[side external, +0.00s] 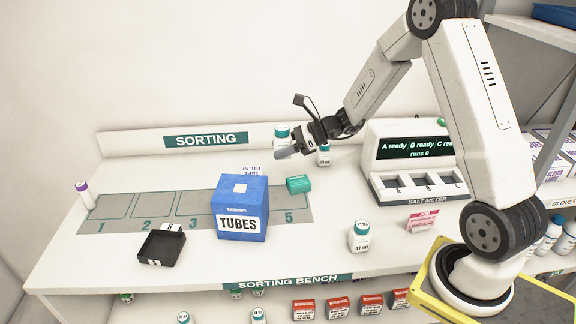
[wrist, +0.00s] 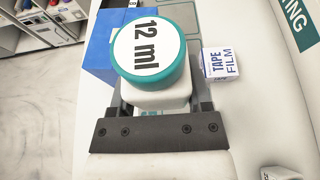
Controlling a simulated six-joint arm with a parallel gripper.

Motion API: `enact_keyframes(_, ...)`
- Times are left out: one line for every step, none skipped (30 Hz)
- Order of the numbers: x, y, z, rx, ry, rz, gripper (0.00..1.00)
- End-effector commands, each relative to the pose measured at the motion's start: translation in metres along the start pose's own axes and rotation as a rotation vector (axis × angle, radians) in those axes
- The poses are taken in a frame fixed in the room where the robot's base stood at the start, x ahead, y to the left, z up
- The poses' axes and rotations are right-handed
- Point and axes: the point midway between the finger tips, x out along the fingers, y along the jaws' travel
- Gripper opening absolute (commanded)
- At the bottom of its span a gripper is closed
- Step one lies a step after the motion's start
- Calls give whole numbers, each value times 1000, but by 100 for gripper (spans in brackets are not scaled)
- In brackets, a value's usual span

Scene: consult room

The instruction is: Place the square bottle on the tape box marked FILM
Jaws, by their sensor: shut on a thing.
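The square bottle is white with a teal cap whose white top reads 12 ml; in the wrist view the cap (wrist: 149,45) faces the camera. In the side view its cap (side external: 282,131) shows above my gripper (side external: 286,152), which hides most of the body. My gripper (wrist: 160,110) is shut on the bottle and holds it upright. In the side view the tape box (side external: 253,169) is left of my gripper, near the back of the bench.
A blue TUBES box (side external: 240,208) stands in front of the tape box, with a teal box (side external: 298,184) to its right. Another teal-capped bottle (side external: 324,157) stands near my gripper. A black tray (side external: 161,248), a front bottle (side external: 359,237) and the salt meter (side external: 413,160) stand around.

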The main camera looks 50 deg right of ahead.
Motion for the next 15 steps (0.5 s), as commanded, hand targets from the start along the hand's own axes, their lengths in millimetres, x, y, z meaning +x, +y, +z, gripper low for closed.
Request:
enact_keyframes(1,-1,2,-1,0,1,8)
enact_keyframes(1,-1,3,-1,1,2,8)
enact_keyframes(1,-1,3,-1,1,2,8)
enact_keyframes(1,-1,3,-1,1,2,8)
enact_keyframes(1,-2,3,0,1,2,8)
enact_keyframes(2,-2,3,0,1,2,8)
enact_keyframes(2,-2,2,0,1,2,8)
enact_keyframes(3,-3,2,0,1,2,8)
enact_keyframes(4,-5,2,0,1,2,8)
enact_keyframes(6,-6,1,0,1,2,8)
enact_keyframes(7,-8,1,0,1,2,8)
enact_keyframes(10,-10,0,0,1,2,8)
enact_keyframes(12,-13,0,-1,1,2,8)
enact_keyframes(15,-15,-1,0,1,2,8)
enact_keyframes(18,-19,-2,0,1,2,8)
